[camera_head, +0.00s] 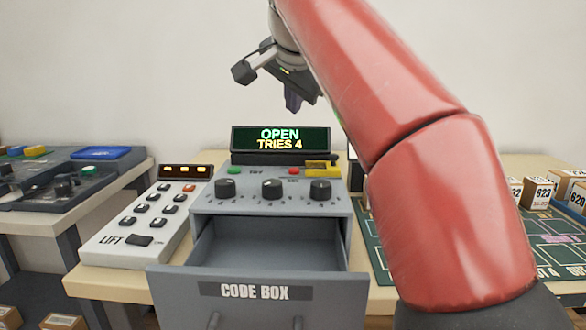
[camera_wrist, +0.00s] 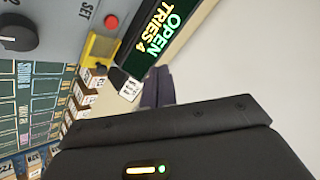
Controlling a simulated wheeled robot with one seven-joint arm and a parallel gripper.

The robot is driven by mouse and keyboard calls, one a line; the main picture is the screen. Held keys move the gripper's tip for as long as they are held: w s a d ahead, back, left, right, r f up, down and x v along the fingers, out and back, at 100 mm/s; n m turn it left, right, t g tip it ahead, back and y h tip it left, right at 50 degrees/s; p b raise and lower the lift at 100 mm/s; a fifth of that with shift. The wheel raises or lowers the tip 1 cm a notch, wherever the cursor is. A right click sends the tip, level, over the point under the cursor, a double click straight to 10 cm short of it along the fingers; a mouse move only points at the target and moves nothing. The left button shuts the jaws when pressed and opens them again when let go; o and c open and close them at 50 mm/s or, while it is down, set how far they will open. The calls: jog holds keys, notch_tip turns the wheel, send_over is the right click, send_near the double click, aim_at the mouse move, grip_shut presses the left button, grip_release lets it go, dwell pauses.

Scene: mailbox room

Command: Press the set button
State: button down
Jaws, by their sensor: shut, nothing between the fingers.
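The grey code box (camera_head: 213,205) stands on the table with its drawer (camera_head: 182,287) pulled open; the drawer's visible floor is bare. On its top are a green button (camera_head: 234,170), a red button (camera_head: 294,171) and three dark knobs. The red button also shows in the wrist view (camera_wrist: 111,22), beside the label SET. The display (camera_head: 280,139) behind reads OPEN, TRIES 4. My gripper (camera_head: 292,103) is shut and empty, in the air above the display, apart from the red button. Its fingers (camera_wrist: 157,86) show dark in the wrist view.
A white LIFT keypad (camera_head: 118,249) stands left of the box. A yellow part (camera_head: 318,169) sits right of the red button. A green board (camera_head: 551,250) with small boxes lies at the right, partly behind my red arm. A second console (camera_head: 40,190) is at far left.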

jog(key=shift+f, duration=0.1)
jog(key=b, duration=0.3)
send_over(294, 175)
notch_tip(294, 175, down, 8)
jog(key=shift+r, duration=0.25)
jog(key=shift+f+b, duration=0.4)
jog(key=shift+f, duration=0.15)
jog(key=shift+f, duration=0.1)
dwell(1.4)
jog(key=shift+f+b, duration=0.3)
jog(key=shift+f+b, duration=0.35)
jog(key=shift+f, duration=0.15)
dwell(0.5)
jog(key=shift+r, duration=0.15)
jog(key=shift+r+p, duration=0.75)
jog(key=shift+p, duration=0.15)
